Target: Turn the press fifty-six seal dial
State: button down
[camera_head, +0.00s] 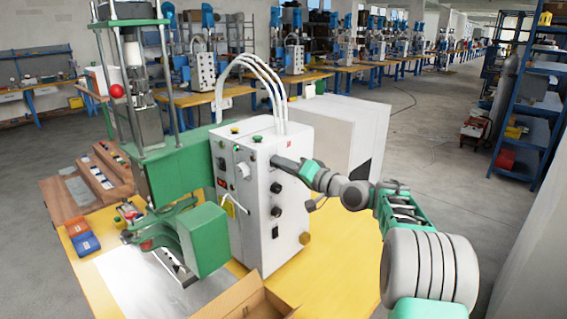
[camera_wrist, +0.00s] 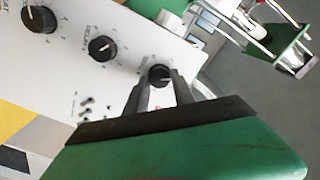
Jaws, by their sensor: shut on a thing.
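The press's white control box (camera_head: 258,215) stands on the yellow table, with a column of black dials on its right-hand face. My gripper (camera_head: 278,160) reaches that face from the right at its upper part, above the other dials. In the wrist view my gripper (camera_wrist: 158,88) has its two dark fingers closed around the sides of a small black dial (camera_wrist: 160,73). Its label cannot be read, so I cannot tell from lettering that it is the seal dial. In the head view the gripper hides this dial.
Two more black dials, a middle one (camera_wrist: 102,48) and a larger one (camera_wrist: 39,18), sit in line on the panel, with small switches (camera_wrist: 86,108) nearby. The green press (camera_head: 165,165) stands left of the box. An open cardboard box (camera_head: 243,300) is in front.

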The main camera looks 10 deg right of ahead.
jog(key=shift+m, duration=0.3)
jog(key=c, duration=1.1)
grip_release()
jog(key=b+v, duration=0.2)
jog(key=v, duration=0.6)
jog(key=shift+w, duration=0.1)
